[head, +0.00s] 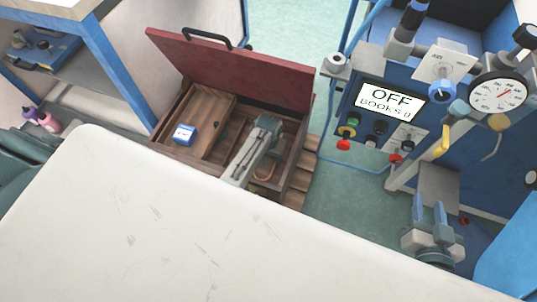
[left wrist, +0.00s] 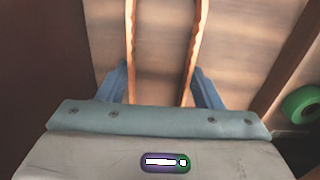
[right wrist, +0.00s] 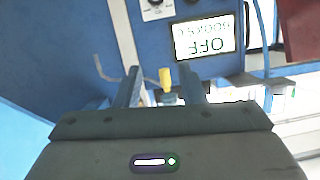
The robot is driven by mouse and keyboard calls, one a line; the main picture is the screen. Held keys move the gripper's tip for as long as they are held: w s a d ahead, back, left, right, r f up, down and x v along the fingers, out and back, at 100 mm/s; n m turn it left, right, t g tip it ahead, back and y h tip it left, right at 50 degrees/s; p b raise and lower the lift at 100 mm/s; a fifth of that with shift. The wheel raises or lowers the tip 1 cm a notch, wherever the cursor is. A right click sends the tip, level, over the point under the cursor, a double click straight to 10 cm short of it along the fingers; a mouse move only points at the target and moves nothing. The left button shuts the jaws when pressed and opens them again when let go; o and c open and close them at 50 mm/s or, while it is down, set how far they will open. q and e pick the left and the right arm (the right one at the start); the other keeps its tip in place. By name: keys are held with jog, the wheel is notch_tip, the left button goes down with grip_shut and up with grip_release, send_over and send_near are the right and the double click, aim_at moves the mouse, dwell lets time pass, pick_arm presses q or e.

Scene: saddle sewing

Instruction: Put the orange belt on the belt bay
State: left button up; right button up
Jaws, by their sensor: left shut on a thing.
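The orange belt (left wrist: 131,45) shows in the left wrist view as two thin strips running up from between my left fingers. In the head view a small curved part of the belt (head: 264,173) shows low in the wooden chest (head: 294,180). My left gripper (head: 262,150) reaches down into the chest and is shut on the belt; its fingertips are mostly hidden in the head view. My right gripper (head: 431,212) is empty and open by the blue machine, its fingers apart in the right wrist view (right wrist: 160,88). I cannot tell which part is the belt bay.
The chest's red lid (head: 235,68) stands open behind it. A small blue box (head: 184,134) sits in its left part. A green ring (left wrist: 302,104) lies beside my left gripper. The machine (head: 352,130) has a screen reading OFF. A white tabletop (head: 110,220) fills the front.

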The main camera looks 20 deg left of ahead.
pick_arm(q)
jog(key=shift+f, duration=0.15)
jog(key=o, duration=1)
